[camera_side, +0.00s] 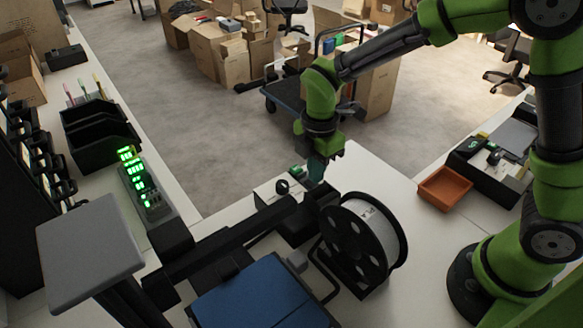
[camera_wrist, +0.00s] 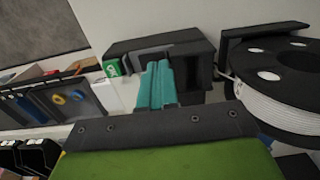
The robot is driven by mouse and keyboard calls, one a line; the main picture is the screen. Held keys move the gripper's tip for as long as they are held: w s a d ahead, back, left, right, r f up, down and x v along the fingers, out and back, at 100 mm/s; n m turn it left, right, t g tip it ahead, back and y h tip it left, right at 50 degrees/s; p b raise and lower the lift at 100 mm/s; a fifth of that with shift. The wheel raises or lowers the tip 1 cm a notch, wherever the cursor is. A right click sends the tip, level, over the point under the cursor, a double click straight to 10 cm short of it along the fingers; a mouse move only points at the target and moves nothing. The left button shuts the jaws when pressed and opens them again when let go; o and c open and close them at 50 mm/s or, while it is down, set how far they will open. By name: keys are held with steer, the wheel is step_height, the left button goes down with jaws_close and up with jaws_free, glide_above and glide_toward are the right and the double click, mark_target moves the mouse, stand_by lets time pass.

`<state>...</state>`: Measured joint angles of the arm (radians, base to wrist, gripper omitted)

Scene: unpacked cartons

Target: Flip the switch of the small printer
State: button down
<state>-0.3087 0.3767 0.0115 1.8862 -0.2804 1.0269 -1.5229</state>
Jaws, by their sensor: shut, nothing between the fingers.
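The small printer shows in the side view as a dark frame with a blue bed (camera_side: 262,297) at the bottom and a spool of white filament (camera_side: 365,235) on its right. The spool also shows at the right of the wrist view (camera_wrist: 285,95). My gripper (camera_side: 316,172) points down with teal fingers, above the far end of the printer. In the wrist view its fingers (camera_wrist: 158,75) are together, with nothing between them, in front of a dark box (camera_wrist: 195,52). I cannot tell whether they touch it.
A small green part (camera_side: 298,172) stands just left of my fingers. An orange tray (camera_side: 445,188) lies on the table to the right. A grey plate on a post (camera_side: 90,250) stands at the left. The white tabletop (camera_side: 365,170) behind the spool is clear.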

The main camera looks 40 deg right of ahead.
steer(key=shift+f, duration=1)
stand_by(0.4)
steer(key=shift+r, duration=3.55)
